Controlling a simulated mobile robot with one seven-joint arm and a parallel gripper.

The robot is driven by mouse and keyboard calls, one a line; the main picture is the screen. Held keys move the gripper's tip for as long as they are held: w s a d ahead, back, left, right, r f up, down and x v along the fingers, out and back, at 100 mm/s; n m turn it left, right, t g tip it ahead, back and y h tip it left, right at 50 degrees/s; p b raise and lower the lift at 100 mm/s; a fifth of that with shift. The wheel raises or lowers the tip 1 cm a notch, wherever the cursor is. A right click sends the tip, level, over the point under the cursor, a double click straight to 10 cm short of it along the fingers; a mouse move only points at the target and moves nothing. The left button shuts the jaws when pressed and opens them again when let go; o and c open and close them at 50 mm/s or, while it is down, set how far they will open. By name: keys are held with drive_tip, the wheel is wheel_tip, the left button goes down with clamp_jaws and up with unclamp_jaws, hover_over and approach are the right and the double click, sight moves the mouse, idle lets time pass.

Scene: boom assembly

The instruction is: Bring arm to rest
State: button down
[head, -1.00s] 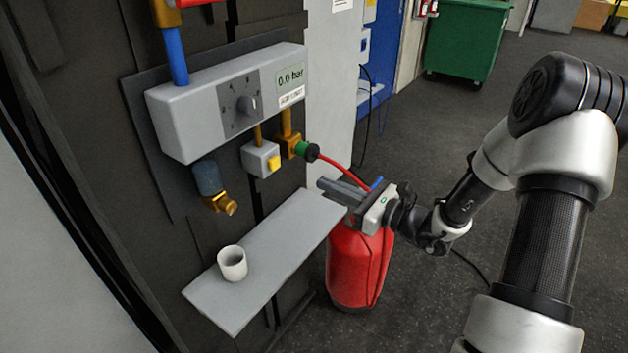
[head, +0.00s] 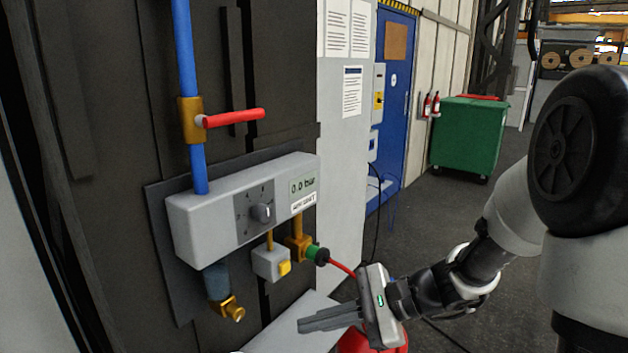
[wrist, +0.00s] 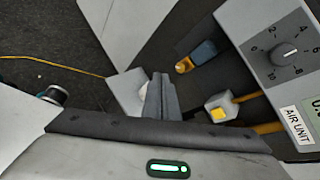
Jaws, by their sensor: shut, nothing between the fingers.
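My gripper (head: 304,324) is shut and empty. In the head view it points left, in front of the grey shelf (head: 285,336) and below the air unit (head: 215,228). In the wrist view the closed fingers (wrist: 160,95) stand together at the middle, apart from the yellow button box (wrist: 219,108) and the brass outlet (wrist: 185,66). My arm reaches in from the right side of the head view.
A red cylinder (head: 362,344) stands partly hidden below my gripper. A red hose runs from the green-ringed fitting (head: 316,254). A red valve handle (head: 235,117) sticks out above the unit. A green bin (head: 468,135) stands farther back, with open floor before it.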

drive_tip(key=s+d+r+n+h+p, duration=0.1)
drive_tip(key=s+d+r+n+h, duration=0.15)
drive_tip(key=s+n, duration=0.2)
drive_tip(key=s+d+r+n+h, duration=0.2)
drive_tip(key=s+n+h, duration=0.1)
drive_tip(key=s+h, duration=0.15)
drive_tip(key=s+d+r+n+t+h+p, duration=0.1)
drive_tip(key=s+d+r+n+t+h, duration=0.2)
drive_tip(key=d, duration=0.6)
wheel_tip(320, 180, up, 4)
drive_tip(key=s+n+h, duration=0.1)
drive_tip(key=n+h, duration=0.1)
drive_tip(key=n, duration=0.1)
drive_tip(key=shift+r+t+p, duration=0.15)
drive_tip(key=shift+t+p, duration=0.15)
